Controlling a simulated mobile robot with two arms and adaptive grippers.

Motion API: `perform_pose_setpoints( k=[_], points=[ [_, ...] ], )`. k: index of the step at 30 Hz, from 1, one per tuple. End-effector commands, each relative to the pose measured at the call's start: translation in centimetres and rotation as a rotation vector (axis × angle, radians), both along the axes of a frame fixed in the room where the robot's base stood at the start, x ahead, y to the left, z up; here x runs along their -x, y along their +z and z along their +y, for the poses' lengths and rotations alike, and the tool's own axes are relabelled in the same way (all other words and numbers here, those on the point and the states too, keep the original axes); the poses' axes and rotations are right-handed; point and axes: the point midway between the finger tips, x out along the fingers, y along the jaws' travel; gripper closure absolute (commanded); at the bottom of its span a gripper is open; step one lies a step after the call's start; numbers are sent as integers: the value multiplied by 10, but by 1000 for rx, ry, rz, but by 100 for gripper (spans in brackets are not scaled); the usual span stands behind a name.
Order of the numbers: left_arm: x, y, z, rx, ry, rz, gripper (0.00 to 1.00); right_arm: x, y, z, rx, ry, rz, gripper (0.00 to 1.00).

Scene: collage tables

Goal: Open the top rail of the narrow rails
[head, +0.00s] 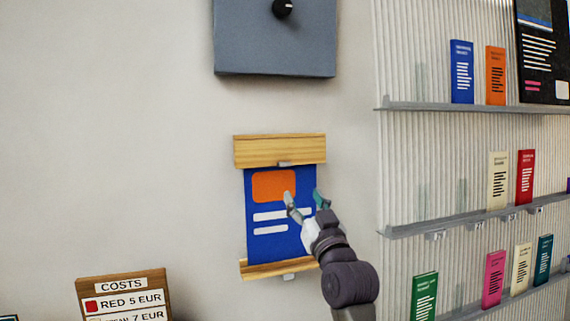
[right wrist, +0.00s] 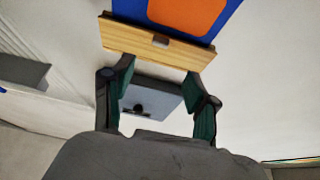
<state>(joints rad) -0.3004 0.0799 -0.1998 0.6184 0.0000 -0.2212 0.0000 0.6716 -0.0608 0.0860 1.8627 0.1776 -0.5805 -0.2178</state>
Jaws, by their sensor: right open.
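A narrow blue poster (head: 262,189) with an orange block and white bars hangs on the wall between two wooden rails. The top rail (head: 280,148) has a small grey latch (head: 285,163) at its lower edge. The bottom rail (head: 260,269) has a similar grey tab. My right gripper (head: 303,198) is open and empty in front of the poster's right side, below the top rail in the head view. My left gripper is not in view.
A grey box with a black knob (head: 275,40) is on the wall above. Ribbed shelving (head: 470,225) with several booklets stands at the right. A wooden price sign (head: 125,283) is at the lower left. The wall left of the poster is bare.

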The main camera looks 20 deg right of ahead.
Motion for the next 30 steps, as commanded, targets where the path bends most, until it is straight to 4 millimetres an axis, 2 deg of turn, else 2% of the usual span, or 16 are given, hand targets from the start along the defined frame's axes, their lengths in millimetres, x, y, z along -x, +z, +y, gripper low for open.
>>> perform_pose_setpoints(
  k=[9, 15, 21, 30],
  points=[
    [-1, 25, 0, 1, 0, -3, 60, -61, 30, 2, -1, 0, 1, 42],
    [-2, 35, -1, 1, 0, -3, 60, -93, 42, 4, 0, 1, 2, 42],
    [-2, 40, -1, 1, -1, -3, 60, -110, 47, 4, 0, 0, 0, 42],
    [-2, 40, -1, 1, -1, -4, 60, -113, 47, 4, 0, 0, 0, 42]
  ],
)
